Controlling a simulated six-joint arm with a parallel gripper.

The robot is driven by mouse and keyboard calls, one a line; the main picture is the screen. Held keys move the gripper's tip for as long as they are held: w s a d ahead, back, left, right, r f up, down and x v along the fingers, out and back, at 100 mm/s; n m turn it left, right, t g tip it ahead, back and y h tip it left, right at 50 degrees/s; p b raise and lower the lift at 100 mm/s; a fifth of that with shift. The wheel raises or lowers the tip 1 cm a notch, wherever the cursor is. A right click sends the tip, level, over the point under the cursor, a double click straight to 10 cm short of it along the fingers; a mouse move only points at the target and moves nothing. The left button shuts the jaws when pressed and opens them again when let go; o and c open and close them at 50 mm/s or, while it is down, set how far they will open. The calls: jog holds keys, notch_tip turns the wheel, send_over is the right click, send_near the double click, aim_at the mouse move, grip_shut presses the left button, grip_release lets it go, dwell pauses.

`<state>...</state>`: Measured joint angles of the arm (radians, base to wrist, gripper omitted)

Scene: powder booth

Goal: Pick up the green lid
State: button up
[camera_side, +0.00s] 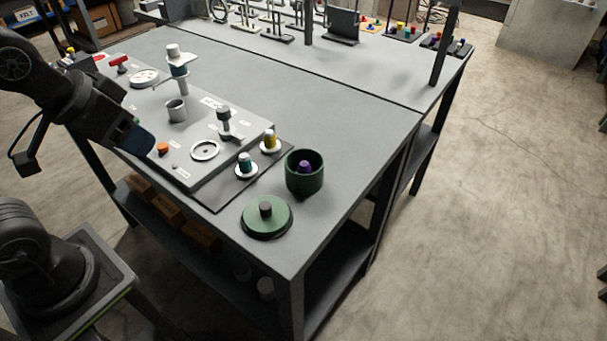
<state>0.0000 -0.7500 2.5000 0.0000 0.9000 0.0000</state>
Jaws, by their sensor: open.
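The green lid (267,219) lies flat near the front corner of the grey table. It is round with a dark upright knob (265,208) at its middle. A dark green cup (304,175) stands just behind it and to the right, open at the top, with a purple piece (304,165) inside. My gripper (146,150) is at the left, over the table's left edge, well apart from the lid. It is open; its fingertips are small and dark here, and I see nothing between them.
A grey panel (200,120) with knobs, a metal cup (177,110) and a ring (205,150) fills the table's left part. Two small pegs, one teal (246,164) and one yellow (270,142), stand between panel and lid. The table's right side is clear.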

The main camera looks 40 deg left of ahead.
dwell(0.7)
jog(key=n+g, duration=0.6)
jog(key=n, duration=1)
send_over(266, 206)
jog(key=f, duration=0.8)
jog(key=d+f, duration=0.1)
jog(key=f, duration=0.3)
jog(key=shift+f, duration=0.3)
jog(key=shift+a+f, duration=0.25)
jog(key=shift+f, duration=1.1)
jog(key=shift+a+f, duration=0.2)
jog(key=shift+f, duration=1.1)
jog(key=c, duration=1)
